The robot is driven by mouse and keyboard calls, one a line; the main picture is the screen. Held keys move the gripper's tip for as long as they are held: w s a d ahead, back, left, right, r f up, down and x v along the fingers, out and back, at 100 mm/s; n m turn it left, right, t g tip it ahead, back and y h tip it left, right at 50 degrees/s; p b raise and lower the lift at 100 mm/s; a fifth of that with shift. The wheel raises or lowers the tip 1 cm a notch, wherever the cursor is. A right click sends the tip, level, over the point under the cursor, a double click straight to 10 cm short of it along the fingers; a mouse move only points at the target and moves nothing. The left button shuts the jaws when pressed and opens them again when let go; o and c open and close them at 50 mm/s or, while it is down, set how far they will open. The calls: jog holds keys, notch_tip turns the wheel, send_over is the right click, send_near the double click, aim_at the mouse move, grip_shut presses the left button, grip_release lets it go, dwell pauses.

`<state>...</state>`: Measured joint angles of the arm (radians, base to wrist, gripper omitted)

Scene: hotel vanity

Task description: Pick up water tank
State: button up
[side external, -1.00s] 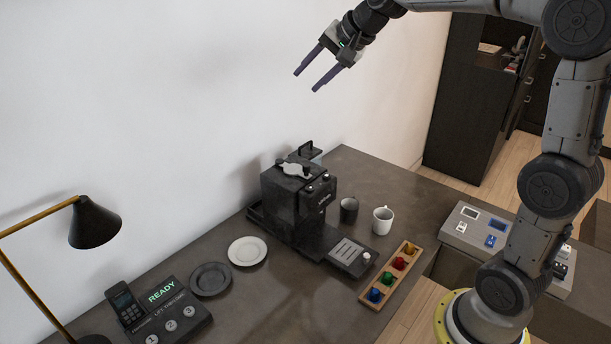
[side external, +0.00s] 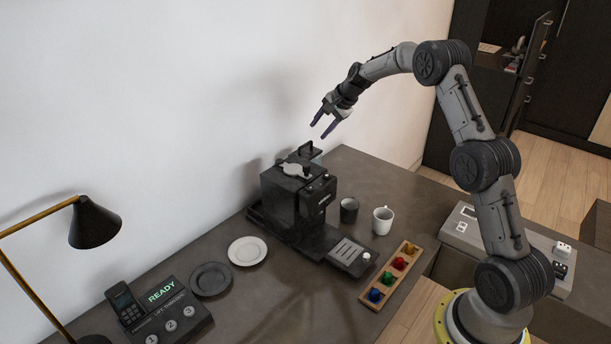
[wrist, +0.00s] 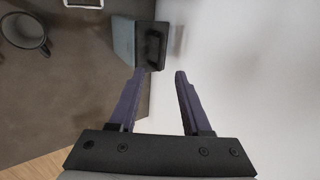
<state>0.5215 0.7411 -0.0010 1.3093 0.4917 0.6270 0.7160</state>
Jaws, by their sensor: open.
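The water tank (side external: 308,152) is at the back of the black coffee machine (side external: 299,200), near the wall. It has a dark lid with an upright black handle and a bluish clear body, mostly hidden by the machine in the side view. In the wrist view the tank (wrist: 124,42) shows from above, with its handle (wrist: 154,48) just ahead of the fingertips. My gripper (side external: 319,131) is open and empty, a little above the handle and apart from it. Its two purple fingers (wrist: 161,73) point toward the tank in the wrist view.
A dark cup (side external: 349,210) and a white mug (side external: 383,220) stand right of the machine. A wooden tray (side external: 391,273) of coloured capsules lies at the front right. Two plates, a phone panel (side external: 160,315) and a lamp (side external: 94,222) are at left. The wall is close behind the tank.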

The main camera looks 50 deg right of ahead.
aim_at(307, 143)
jog(key=shift+x, duration=3.85)
jog(key=shift+w+a+r, duration=0.1)
jog(key=shift+a, duration=0.05)
jog(key=shift+c, duration=0.2)
grip_shut()
jog(key=shift+r, duration=0.25)
